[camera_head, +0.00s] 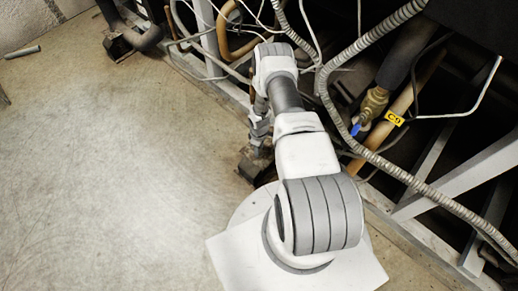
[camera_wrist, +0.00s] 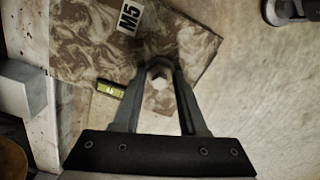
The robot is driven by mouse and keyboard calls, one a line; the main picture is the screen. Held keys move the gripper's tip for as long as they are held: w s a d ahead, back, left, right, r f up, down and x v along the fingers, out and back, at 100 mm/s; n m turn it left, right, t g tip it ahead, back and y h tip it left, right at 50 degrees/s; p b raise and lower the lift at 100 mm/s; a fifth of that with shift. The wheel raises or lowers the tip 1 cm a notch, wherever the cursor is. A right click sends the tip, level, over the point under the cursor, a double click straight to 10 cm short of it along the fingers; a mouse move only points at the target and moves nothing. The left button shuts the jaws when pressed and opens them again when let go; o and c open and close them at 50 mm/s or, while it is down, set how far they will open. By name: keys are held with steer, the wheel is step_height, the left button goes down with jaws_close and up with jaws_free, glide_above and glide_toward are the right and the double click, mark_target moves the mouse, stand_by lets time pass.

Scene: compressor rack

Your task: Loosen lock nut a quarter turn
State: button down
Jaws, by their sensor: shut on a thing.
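The nut sits at the fingertips, above a brown, stained mount plate (camera_wrist: 92,45) with an "M5" label (camera_wrist: 130,16). The fingers hide the nut's sides and part of what is under it. In the head view my arm reaches down beside the rack, and the nut and the fingertips cannot be made out there.
A small yellow level vial (camera_wrist: 110,88) lies left of the fingers. A pale frame rail (camera_wrist: 38,40) runs along the left. Corrugated conduit (camera_head: 350,130), a brass valve with a blue handle (camera_head: 372,105) and pipes crowd the rack. Open concrete floor (camera_head: 110,170) lies left.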

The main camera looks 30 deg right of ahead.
steer(key=shift+c, duration=2.2)
jaws_free()
steer(key=shift+r, duration=0.1)
step_height(320, 180, up, 17)
steer(key=p, duration=0.6)
steer(key=shift+p, duration=0.3)
steer(key=shift+r, duration=0.1)
